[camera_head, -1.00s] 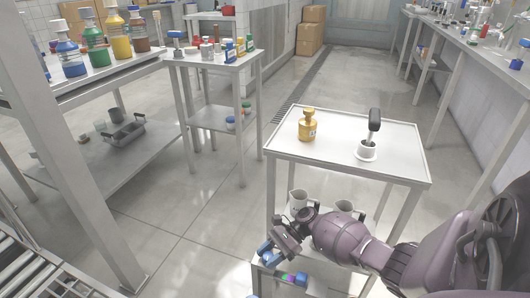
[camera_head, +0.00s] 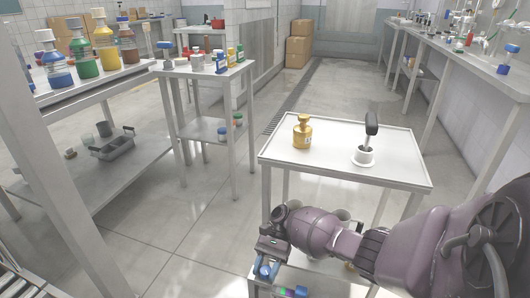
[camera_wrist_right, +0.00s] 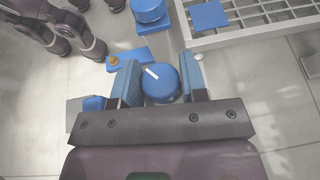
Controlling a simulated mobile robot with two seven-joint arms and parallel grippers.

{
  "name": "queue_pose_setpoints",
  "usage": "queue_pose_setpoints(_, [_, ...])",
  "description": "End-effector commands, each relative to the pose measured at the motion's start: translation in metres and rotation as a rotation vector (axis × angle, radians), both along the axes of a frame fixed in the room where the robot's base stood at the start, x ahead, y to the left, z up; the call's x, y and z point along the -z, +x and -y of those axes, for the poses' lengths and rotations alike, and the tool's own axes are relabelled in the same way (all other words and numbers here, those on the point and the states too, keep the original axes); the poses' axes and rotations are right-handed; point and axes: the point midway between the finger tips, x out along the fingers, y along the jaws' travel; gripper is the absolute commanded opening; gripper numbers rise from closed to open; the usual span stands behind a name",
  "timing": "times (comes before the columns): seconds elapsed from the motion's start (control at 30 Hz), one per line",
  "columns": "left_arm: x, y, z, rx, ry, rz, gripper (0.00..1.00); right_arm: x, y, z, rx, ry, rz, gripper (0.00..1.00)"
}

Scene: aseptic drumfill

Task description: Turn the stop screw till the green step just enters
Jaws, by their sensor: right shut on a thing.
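The stop screw appears to be the round blue knob (camera_wrist_right: 160,85) with a white line on top. My right gripper (camera_wrist_right: 161,82) is shut on it, with a blue-faced finger on either side. The white line points to the upper left in the wrist view. In the head view my right gripper (camera_head: 266,268) is low in the middle, beside the white table. A coloured strip with a green part (camera_head: 284,292) shows at the bottom edge, cut off by the frame. I cannot tell where the green step stands against any opening. My left gripper is not in view.
A blue plate with a small brass piece (camera_wrist_right: 114,60) lies beside the knob. A blue-topped post (camera_wrist_right: 150,12) and a metal grid (camera_wrist_right: 260,20) are beyond it.

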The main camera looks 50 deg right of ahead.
Motion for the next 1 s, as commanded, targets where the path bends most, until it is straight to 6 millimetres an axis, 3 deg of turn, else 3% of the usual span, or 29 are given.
queue_pose_setpoints(0.37, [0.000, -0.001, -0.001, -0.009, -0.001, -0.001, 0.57, 0.001, -0.001, 0.000, -0.004, -0.002, -0.002, 0.16])
queue_pose_setpoints(0.4, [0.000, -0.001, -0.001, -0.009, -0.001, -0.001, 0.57, 0.001, -0.001, 0.000, -0.004, -0.002, -0.002, 0.46])
queue_pose_setpoints(0.5, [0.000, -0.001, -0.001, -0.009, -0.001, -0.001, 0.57, 0.001, -0.001, 0.000, -0.003, -0.001, -0.002, 0.61])
queue_pose_setpoints(0.83, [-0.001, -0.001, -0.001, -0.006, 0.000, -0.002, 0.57, -0.001, 0.001, 0.002, -0.002, -0.001, 0.000, 0.62])
queue_pose_setpoints(1.0, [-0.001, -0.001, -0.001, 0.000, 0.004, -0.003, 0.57, -0.008, 0.007, 0.017, -0.001, -0.003, 0.001, 0.62])
